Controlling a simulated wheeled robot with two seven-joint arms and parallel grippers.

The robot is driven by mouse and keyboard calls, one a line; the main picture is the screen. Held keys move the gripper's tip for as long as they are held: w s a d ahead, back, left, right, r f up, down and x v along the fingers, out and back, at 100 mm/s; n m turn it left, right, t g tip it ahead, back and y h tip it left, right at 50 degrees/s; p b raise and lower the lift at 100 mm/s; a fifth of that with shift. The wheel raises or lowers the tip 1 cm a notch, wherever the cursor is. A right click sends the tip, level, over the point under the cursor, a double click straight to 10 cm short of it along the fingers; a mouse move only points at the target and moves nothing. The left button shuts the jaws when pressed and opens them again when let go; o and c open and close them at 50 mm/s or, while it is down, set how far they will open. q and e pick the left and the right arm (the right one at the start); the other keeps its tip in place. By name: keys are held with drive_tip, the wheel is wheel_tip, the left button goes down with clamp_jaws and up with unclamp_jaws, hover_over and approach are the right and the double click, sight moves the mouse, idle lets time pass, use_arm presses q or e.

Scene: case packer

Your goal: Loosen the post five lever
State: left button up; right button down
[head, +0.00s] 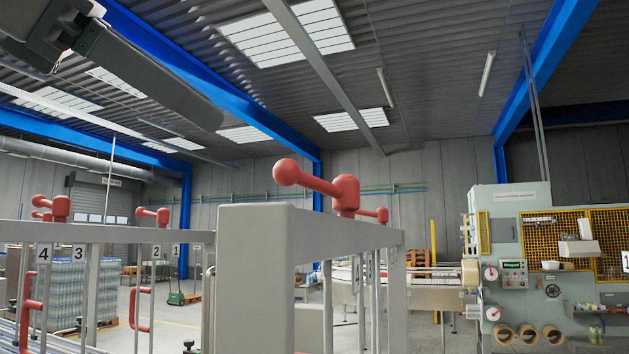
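A large red lever (318,181) with a ball end sits on top of a near grey post and frame in the middle of the head view. Its arm points left and slightly up from its hub. No number shows on this near post, so I cannot read whether it is post five. Smaller red levers stand on the frame at the left (55,207), at the middle left (156,214) and just behind the large one (378,214). My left gripper (212,116) is at the upper left, above and apart from the levers. Only one dark finger shows clearly. My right gripper is not in view.
Number plates 4 (44,253), 3 (79,253), 2 (156,251) and 1 (176,250) mark the rail at left. The broad grey frame (262,275) fills the lower middle. A green-grey machine (510,227) stands at right. Air above the levers is clear.

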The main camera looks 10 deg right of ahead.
sight(301, 178)
use_arm(q)
drive_tip(key=p+x, duration=0.1)
drive_tip(key=x, duration=1.6)
drive_tip(key=shift+a, duration=0.1)
clamp_jaws()
